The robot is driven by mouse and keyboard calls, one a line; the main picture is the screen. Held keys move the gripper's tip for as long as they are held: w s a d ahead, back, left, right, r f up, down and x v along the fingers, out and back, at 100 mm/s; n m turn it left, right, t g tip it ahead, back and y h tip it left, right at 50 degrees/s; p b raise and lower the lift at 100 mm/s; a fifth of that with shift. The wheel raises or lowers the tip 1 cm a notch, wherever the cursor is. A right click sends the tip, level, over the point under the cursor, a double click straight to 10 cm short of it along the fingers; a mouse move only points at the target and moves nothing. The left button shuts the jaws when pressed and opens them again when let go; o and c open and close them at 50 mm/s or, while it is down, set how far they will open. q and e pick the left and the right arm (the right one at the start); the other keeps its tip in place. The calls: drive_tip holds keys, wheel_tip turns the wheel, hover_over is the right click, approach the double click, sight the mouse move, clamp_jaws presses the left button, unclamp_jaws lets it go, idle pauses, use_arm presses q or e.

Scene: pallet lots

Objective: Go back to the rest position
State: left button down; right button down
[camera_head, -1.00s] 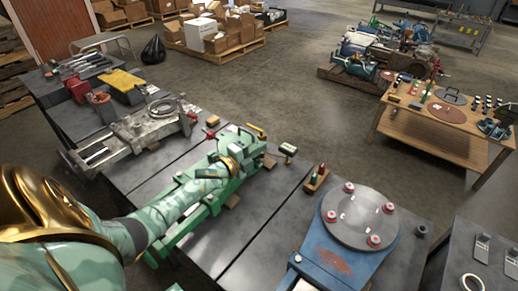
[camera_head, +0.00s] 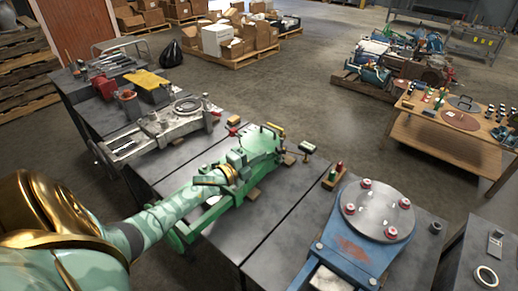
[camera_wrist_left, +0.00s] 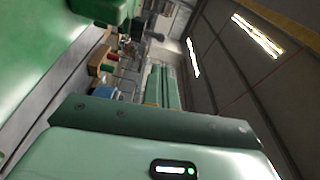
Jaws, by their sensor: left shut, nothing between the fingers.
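My left arm comes in from the lower left in the head view, pale green with gold bands. Its left gripper (camera_head: 240,160) is over the green machine (camera_head: 208,214) on the dark table, and its green blends with that machine. In the left wrist view the left gripper (camera_wrist_left: 166,78) shows as green fingers pressed together, shut and empty. A green surface fills the upper left of that view, close to the gripper; I cannot tell whether they touch. My right gripper is in neither view.
A blue machine with a round grey plate (camera_head: 378,212) stands right of the green machine. A grey metal fixture (camera_head: 165,125) lies behind to the left. A small wooden block with bottles (camera_head: 333,177) sits between. The floor (camera_head: 300,95) beyond the tables is open.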

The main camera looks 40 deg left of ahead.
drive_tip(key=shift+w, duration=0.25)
